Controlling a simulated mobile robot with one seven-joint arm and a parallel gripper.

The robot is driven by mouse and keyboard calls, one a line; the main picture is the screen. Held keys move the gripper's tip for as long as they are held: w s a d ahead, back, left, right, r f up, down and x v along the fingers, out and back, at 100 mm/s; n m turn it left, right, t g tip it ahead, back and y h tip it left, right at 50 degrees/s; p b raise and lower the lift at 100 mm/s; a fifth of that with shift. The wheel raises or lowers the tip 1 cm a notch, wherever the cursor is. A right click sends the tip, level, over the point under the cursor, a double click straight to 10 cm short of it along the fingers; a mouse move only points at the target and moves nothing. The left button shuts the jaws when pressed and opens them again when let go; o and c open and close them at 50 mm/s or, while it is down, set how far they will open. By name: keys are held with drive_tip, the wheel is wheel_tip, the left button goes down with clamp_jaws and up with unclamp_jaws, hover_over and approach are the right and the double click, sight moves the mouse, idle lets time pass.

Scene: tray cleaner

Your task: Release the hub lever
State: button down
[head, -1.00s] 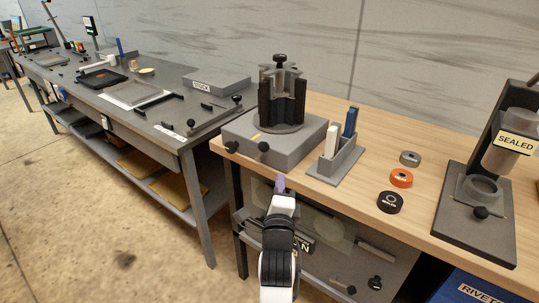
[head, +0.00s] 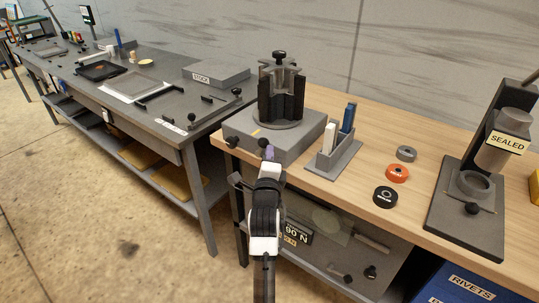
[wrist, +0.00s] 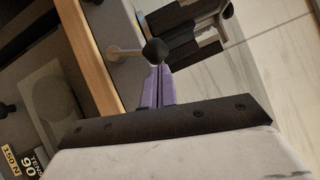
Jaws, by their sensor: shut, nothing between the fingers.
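The hub (head: 281,95) is a dark finned post with a black top knob, upright on a grey base box (head: 297,140) on the wooden bench. Two levers with black ball ends stick out of the box's front: a left one (head: 232,142) and a right one (head: 263,143). I cannot tell which is the hub lever. My gripper (head: 268,153) has purple fingers, shut and empty, just below the right ball. In the wrist view, a black ball (wrist: 155,51) on a grey rod is right at the fingertips (wrist: 158,75); contact is unclear.
A holder (head: 334,158) with white and blue pieces stands right of the box. Several rings lie beyond it, including an orange ring (head: 397,173). A press labelled SEALED (head: 465,215) stands at far right. A grey table (head: 185,125) is at left.

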sight(262, 145)
drive_tip(key=shift+w+a+r+n+b, duration=0.15)
drive_tip(key=shift+w+a+r+b, duration=0.15)
drive_tip(key=shift+r, duration=0.3)
drive_tip(key=shift+w+a+r+n+b, duration=0.2)
drive_tip(key=shift+a+r, duration=0.15)
drive_tip(key=shift+r, duration=0.2)
drive_tip(key=shift+w+a+n+g+p, duration=0.15)
drive_tip(key=shift+a+n+g+p, duration=0.1)
drive_tip(key=shift+g+p, duration=0.1)
drive_tip(key=shift+a+b, duration=0.15)
drive_tip(key=shift+b, duration=0.35)
drive_tip(key=shift+w, duration=0.1)
